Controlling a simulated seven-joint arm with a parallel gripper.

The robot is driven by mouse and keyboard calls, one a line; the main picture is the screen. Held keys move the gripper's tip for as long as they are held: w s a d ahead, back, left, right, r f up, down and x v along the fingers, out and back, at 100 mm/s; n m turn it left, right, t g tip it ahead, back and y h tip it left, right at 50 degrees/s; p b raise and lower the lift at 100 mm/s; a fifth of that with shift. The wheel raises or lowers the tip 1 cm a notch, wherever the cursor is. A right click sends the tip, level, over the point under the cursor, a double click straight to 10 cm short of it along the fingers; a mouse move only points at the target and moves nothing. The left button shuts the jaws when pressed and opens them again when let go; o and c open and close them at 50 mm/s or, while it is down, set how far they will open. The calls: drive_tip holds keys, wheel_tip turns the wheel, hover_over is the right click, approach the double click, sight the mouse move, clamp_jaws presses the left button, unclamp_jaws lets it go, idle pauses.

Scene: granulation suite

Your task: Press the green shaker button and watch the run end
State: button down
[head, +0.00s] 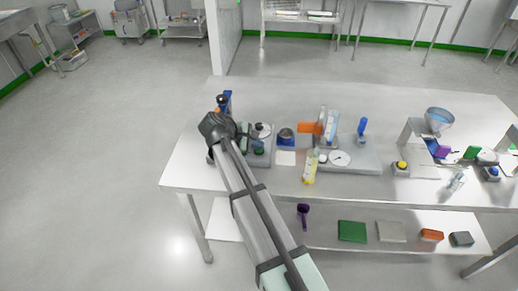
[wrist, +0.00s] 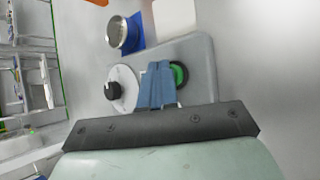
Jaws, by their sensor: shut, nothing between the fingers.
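The green shaker button (wrist: 179,75) sits in a black ring on a grey base plate (wrist: 203,62) in the wrist view. A white dial (wrist: 122,77) with a black knob (wrist: 113,90) is on the same base, left of the button. My gripper (wrist: 160,66) is shut and empty. Its blue fingers lie between dial and button and cover the button's left edge; I cannot tell whether they touch it. In the head view the button (head: 259,151) and dial (head: 261,130) show just right of my wrist, which hides part of the base.
Further right are a yellow-labelled bottle (head: 310,168), a balance-like plate with a round gauge (head: 340,158) and a yellow button box (head: 401,168). The table's front left corner (head: 180,178) is bare.

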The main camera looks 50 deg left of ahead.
sight(257, 151)
drive_tip(key=shift+f, duration=0.2)
drive_tip(key=shift+r, duration=0.1)
idle(0.4)
drive_tip(key=shift+r, duration=0.85)
drive_tip(key=shift+r, duration=0.1)
drive_tip(key=shift+r, duration=2.4)
